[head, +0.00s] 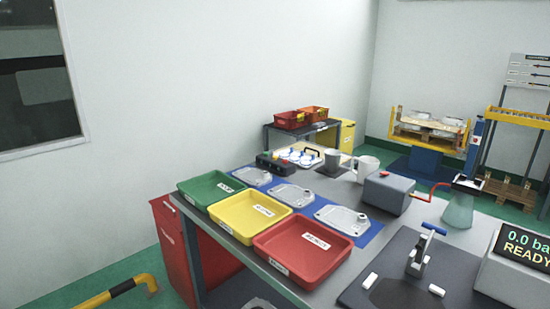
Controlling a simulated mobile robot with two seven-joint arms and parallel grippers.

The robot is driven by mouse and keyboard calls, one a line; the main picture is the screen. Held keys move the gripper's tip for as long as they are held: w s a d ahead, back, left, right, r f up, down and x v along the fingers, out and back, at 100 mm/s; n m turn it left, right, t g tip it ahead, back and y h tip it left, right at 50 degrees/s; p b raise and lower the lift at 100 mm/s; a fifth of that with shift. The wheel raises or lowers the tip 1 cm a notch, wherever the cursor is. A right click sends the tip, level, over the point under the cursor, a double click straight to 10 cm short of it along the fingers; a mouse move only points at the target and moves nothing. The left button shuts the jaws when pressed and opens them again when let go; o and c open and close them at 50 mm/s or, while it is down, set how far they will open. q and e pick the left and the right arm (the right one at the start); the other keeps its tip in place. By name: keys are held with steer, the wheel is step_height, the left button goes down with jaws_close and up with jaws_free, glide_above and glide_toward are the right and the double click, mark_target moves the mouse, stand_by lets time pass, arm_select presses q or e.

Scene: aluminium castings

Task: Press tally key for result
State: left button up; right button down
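A small dark box (276,164) with key-like bumps on top stands at the far left part of the bench, behind the castings; it may be the tally unit, but its keys are too small to tell apart. Three labelled trays lie along the bench's left edge: green (196,200), yellow (236,229) and red (288,277). They look empty. Three grey castings lie in a row on a blue mat (372,233): far (252,176), middle (292,194) and near (341,219). Neither of my grippers is in view.
A grey box (389,192) with a red crank, mugs (366,168) and a greenish flask (459,210) stand behind the castings. A clamp fixture (420,258) stands on a dark mat at front right. A display unit (522,250) reads "READY". Yellow-black rail (120,289) at lower left.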

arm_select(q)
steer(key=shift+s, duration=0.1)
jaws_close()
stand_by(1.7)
